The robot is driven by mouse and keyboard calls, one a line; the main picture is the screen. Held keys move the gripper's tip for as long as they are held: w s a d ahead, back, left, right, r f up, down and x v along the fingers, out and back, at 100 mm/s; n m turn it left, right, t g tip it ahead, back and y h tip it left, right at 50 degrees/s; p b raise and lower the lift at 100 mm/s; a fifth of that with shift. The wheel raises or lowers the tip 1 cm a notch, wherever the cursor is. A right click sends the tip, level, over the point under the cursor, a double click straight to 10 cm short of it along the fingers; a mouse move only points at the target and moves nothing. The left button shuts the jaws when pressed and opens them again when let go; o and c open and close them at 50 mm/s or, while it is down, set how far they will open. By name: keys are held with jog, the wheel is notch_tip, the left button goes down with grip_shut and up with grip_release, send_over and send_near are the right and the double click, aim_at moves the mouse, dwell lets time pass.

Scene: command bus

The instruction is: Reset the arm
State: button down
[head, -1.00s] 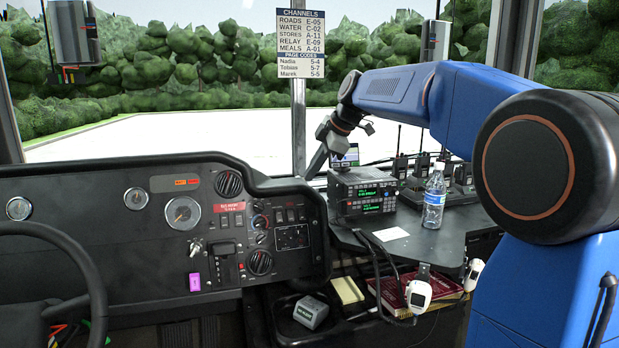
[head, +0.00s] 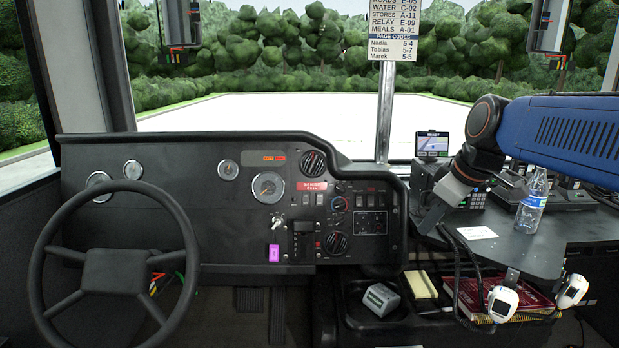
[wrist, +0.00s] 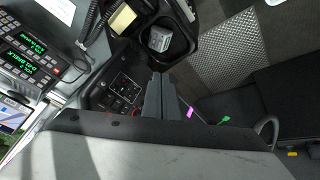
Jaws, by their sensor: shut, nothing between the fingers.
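My gripper (head: 432,218) hangs at the end of my blue arm, which reaches in from the right in the head view. It points down and left beside the dashboard's right end, in front of the radio unit (head: 425,180), and hides part of it. In the wrist view the two grey fingers (wrist: 160,76) lie together with nothing between them.
The dashboard (head: 230,230) and steering wheel (head: 112,270) fill the left. A water bottle (head: 531,205) and a white card (head: 477,232) are on the right-hand desk. Below are a grey box (head: 381,299), a yellow pad (head: 421,285), red books (head: 470,295) and corded handsets (head: 502,303).

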jog(key=s+d+f+m+h, duration=0.2)
jog(key=s+f+m, duration=0.6)
jog(key=s+f, duration=0.8)
jog(key=s+d, duration=0.1)
jog(key=s, duration=0.3)
jog(key=shift+s+f+m, duration=0.15)
jog(key=shift+s+m, duration=0.05)
jog(key=shift+m, duration=0.1)
dwell(0.8)
